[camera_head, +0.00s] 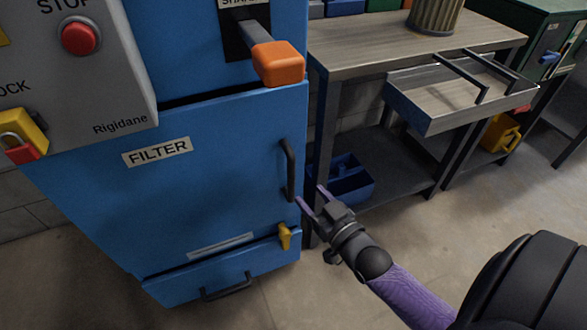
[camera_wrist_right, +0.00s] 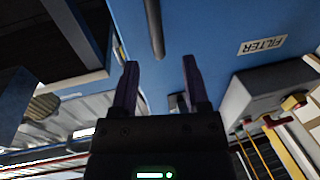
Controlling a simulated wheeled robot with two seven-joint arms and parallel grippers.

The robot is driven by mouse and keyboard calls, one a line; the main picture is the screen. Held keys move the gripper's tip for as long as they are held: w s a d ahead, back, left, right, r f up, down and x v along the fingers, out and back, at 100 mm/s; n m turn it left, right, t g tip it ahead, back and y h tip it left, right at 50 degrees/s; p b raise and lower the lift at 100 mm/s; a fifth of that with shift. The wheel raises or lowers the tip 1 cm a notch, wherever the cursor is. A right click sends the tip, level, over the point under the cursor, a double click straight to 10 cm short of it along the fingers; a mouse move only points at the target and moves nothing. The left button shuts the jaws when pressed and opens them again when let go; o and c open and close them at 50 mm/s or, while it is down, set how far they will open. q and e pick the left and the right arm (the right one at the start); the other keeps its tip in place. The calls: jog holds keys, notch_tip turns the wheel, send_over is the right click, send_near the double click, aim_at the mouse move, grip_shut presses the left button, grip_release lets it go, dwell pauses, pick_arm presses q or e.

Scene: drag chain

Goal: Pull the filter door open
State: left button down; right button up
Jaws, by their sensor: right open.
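The blue filter door (camera_head: 220,180) carries a FILTER label (camera_head: 157,152) and looks closed. Its black vertical handle (camera_head: 289,170) is near the door's right edge. My right gripper (camera_head: 311,195) is open and empty, just right of and slightly below the handle. In the right wrist view, the two fingers of my right gripper (camera_wrist_right: 158,75) point toward the blue door (camera_wrist_right: 215,35), and the black handle (camera_wrist_right: 155,28) lies ahead, between the finger lines and apart from them. A yellow latch (camera_head: 285,236) sits below the handle. My left gripper is not seen.
Above the door is an orange-ended lever (camera_head: 278,62). A grey panel with a red stop button (camera_head: 79,37) is at upper left. A workbench (camera_head: 400,45) with an open drawer (camera_head: 460,92) and a blue bin (camera_head: 345,180) stand at right. The floor in front is clear.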

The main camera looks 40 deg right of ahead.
aim_at(293, 173)
jog(key=w+b, duration=0.1)
jog(key=w, duration=0.1)
jog(key=w+b, duration=0.1)
jog(key=w, duration=0.2)
jog(key=w+b, duration=0.1)
jog(key=w, duration=0.2)
jog(key=shift+w+d, duration=0.15)
jog(key=shift+d, duration=0.25)
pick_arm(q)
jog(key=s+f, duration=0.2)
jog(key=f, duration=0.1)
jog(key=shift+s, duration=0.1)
pick_arm(e)
jog(key=shift+w+r, duration=0.15)
jog(key=shift+w, duration=0.2)
jog(key=c, duration=0.7)
grip_shut()
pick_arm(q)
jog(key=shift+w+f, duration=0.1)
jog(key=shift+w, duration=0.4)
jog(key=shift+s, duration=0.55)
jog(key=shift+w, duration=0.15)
